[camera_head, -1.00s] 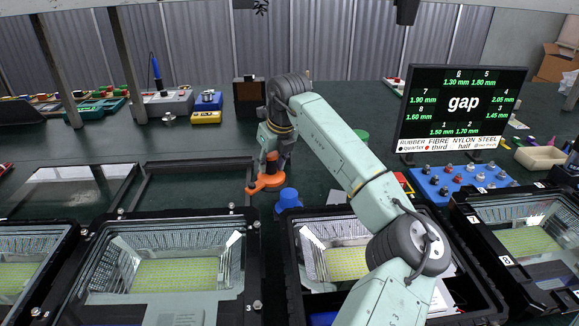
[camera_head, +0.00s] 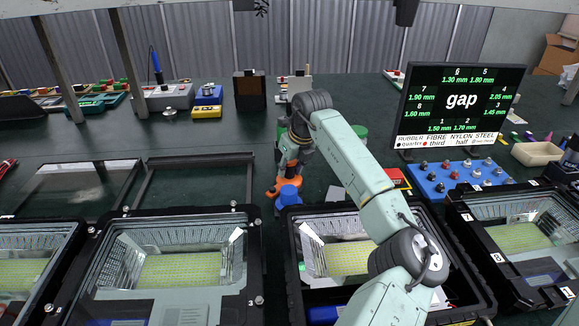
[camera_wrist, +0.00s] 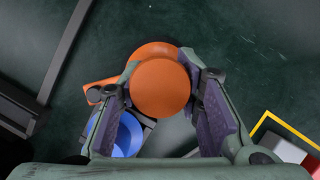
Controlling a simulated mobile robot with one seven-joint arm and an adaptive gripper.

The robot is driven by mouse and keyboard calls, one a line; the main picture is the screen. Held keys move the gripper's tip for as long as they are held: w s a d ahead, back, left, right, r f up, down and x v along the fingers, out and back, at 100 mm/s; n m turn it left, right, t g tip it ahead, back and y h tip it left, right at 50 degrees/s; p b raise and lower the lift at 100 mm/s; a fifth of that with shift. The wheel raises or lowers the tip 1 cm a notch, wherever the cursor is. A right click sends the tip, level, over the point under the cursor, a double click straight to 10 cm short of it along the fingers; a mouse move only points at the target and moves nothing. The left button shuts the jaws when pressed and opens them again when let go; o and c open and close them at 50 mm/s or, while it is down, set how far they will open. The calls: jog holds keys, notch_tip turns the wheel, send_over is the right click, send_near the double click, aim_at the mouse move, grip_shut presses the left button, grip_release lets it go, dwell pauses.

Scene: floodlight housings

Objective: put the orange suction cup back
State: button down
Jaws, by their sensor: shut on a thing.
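The orange suction cup (camera_head: 287,186) is in my gripper (camera_head: 290,168), behind the blue suction cup (camera_head: 289,197) in the head view. In the wrist view the orange cup's round top (camera_wrist: 160,88) sits between the two fingers of my gripper (camera_wrist: 163,95), which are shut on it. Its wider orange base shows behind the top, with a tab sticking out to the left. The blue cup (camera_wrist: 128,138) is below and left, partly hidden by a finger. I cannot tell whether the orange base touches the bench or hangs just above it.
Open floodlight housings (camera_head: 180,270) line the front of the bench. A dark empty frame (camera_head: 195,160) lies to the left. A blue tray of knobs (camera_head: 460,182) and a gap display (camera_head: 457,105) stand to the right. The green bench behind my gripper has free room.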

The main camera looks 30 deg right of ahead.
jog(key=c, duration=1.1)
grip_release()
jog(key=b+v, duration=0.3)
jog(key=v, duration=0.9)
